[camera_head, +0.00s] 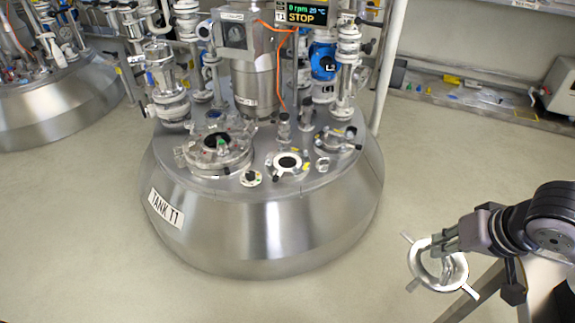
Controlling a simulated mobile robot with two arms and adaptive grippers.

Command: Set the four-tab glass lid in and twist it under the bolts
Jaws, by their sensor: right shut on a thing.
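The glass lid (416,272) is a pale ring with tabs sticking out of its rim, seen at the lower right. My right gripper (446,244) is shut on it near the upper side and holds it tilted in the air, apart from the tank. The fingers hide part of the rim. Tank T1 (270,232) is a steel dome in the middle. Its top has a round port with a dark opening (288,162) and a larger round flange with a dark centre (217,141) to the left. The bolts are too small to tell clearly. My left gripper is out of view.
Behind the ports stand a motor housing (252,75), pipes, valves and a display (300,12) reading STOP. A pale vertical pole (388,65) rises at the tank's back right. Another tank (60,108) is at the left. The floor between tank and lid is clear.

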